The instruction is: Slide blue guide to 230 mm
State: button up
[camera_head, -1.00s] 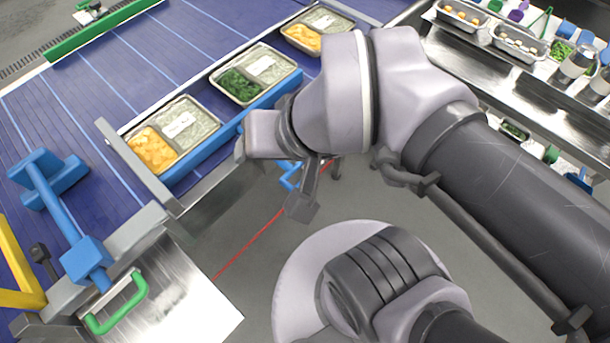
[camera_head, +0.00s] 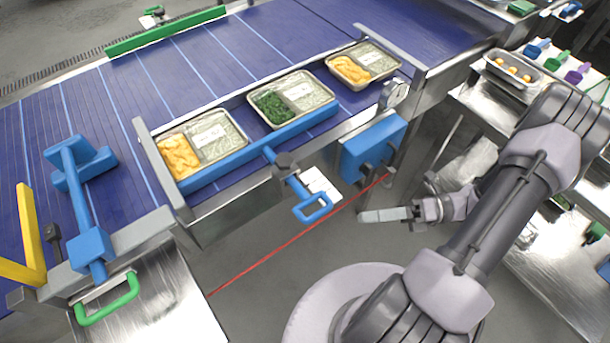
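The blue guide (camera_head: 262,150) is a straight blue rail along the near side of a row of trays on the conveyor. A blue rod runs from it toward me through a dark knob (camera_head: 284,160) and ends in a blue loop handle (camera_head: 313,208). A white plate (camera_head: 321,184) sits beside the rod; any marks on it are too small to read. My gripper (camera_head: 385,214) is to the right of the handle, apart from it, over the floor. It is seen edge-on, so its opening is unclear.
Three two-part trays (camera_head: 222,136) stand behind the guide. A blue box (camera_head: 372,148) and a round dial (camera_head: 394,94) are on the conveyor's near side, right of the handle. A steel counter (camera_head: 470,95) with tubs and scoops is at the right.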

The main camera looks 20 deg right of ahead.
notch_tip(320, 180, down, 4)
jog(key=s+d+m+t, duration=0.1)
jog(key=m+t, duration=0.3)
jog(key=m, duration=0.1)
jog(key=r+b+x, duration=0.1)
jog(key=b+x, duration=0.2)
jog(key=x, duration=1.4)
jog(key=shift+r+m+t+y, duration=0.3)
jog(key=shift+t+y, duration=0.1)
jog(key=shift+w+d, duration=0.1)
grip_shut()
